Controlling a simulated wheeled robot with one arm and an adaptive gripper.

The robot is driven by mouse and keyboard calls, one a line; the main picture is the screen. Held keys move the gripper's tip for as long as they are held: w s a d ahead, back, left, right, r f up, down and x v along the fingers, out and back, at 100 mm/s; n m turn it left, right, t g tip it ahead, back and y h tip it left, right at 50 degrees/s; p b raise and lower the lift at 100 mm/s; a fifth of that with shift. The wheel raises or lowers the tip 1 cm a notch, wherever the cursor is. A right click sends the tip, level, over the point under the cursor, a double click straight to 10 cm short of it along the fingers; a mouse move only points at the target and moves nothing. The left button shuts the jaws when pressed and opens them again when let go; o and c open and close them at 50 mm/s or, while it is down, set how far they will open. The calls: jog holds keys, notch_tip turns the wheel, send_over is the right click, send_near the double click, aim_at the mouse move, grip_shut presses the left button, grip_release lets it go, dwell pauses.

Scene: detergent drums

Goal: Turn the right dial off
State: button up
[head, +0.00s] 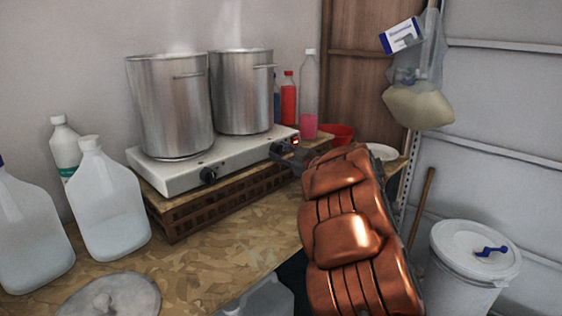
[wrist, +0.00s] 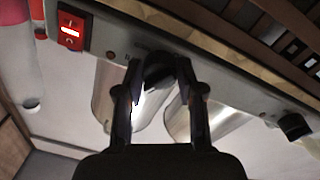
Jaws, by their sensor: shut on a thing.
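The white double hot plate (head: 178,182) stands on a slatted wooden crate, with two black dials on its front. My gripper (head: 283,153) is at the right end of that front. In the wrist view my gripper (wrist: 160,66) has a finger on each side of the black right dial (wrist: 158,74) and is shut on it. In the head view my gripper largely hides this dial. The left dial (head: 208,176) is clear of me; it also shows in the wrist view (wrist: 294,126). I cannot tell the right dial's setting.
Two steaming steel pots (head: 172,105) (head: 243,92) stand on the plates. A lit red switch (wrist: 72,28) is beside the right dial. Bottles and a red bowl (head: 338,134) are behind my arm. White jugs (head: 108,200) and a lid (head: 110,297) are at left.

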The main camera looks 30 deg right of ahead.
jog(key=n+b, duration=0.3)
jog(key=n, duration=0.1)
jog(key=shift+f, duration=0.15)
jog(key=shift+n+b, duration=0.75)
jog(key=shift+n, duration=0.25)
jog(key=o, duration=1.1)
jog(key=shift+o, duration=0.2)
jog(key=shift+d, duration=0.1)
jog(key=s+d, duration=0.2)
jog(key=s, duration=0.9)
jog(key=shift+s+d+f, duration=0.15)
jog(key=shift+s+d, duration=0.1)
jog(key=shift+s, duration=0.15)
